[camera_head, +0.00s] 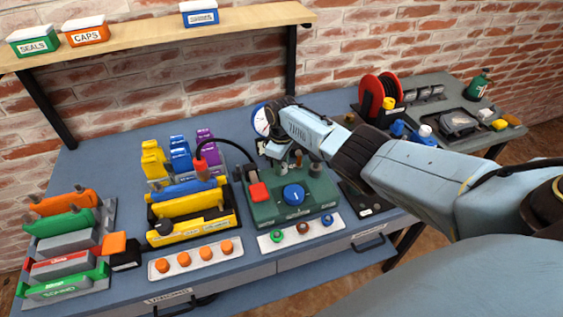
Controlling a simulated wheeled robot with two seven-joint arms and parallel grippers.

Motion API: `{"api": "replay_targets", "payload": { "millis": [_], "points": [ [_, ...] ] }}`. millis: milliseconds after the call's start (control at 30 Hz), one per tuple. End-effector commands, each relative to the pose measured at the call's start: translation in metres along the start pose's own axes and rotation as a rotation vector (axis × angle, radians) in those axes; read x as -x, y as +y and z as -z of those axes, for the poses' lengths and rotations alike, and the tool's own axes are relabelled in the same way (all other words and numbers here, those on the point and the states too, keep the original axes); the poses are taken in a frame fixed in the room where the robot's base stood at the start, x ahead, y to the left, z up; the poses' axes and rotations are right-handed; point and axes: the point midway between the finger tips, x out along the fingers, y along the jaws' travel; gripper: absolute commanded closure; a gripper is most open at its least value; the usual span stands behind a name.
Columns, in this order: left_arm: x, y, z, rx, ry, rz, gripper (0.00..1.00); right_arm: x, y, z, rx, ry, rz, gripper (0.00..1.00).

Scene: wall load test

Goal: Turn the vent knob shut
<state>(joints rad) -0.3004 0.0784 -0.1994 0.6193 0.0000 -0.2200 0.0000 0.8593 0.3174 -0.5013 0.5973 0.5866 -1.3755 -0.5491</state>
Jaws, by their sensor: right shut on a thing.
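A green test fixture (265,214) stands on the blue bench in the middle of the view. It carries a round blue knob (293,194), a red block (258,192) and a white-faced gauge (262,120) at its back. My right gripper (291,163) points down at the back of the fixture, behind the blue knob and apart from it. Its jaws are shut on a small part there, which I take to be the vent knob; the fingers and wrist mostly hide it. How far it is turned cannot be seen. My left gripper is not in view.
A yellow fixture (193,228) with a black hose stands left of the green one. Strips with orange (194,258) and mixed coloured caps (302,232) lie in front. A red reel (378,94) stands behind my right arm. A shelf (150,32) hangs above the bench.

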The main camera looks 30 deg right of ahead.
Motion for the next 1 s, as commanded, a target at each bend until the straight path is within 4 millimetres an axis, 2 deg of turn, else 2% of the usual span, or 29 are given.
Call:
{"api": "replay_targets", "payload": {
  "millis": [467,500,633,667,1000],
  "points": [
    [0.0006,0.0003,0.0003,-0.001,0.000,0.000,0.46,0.0007,0.0007,-0.0001,-0.016,0.000,-0.001,0.91],
    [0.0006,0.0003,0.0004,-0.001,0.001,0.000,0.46,0.0007,0.0007,-0.0001,-0.016,0.000,-0.001,0.65],
    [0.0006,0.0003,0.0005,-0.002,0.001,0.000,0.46,0.0006,0.0006,0.0000,-0.015,0.000,-0.001,0.48],
    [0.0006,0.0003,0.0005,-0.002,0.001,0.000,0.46,0.0006,0.0005,0.0000,-0.015,0.000,-0.001,0.46],
    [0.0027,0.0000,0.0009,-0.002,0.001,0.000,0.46,0.0044,0.0003,0.0001,-0.014,0.000,-0.001,0.46]
  ]
}}
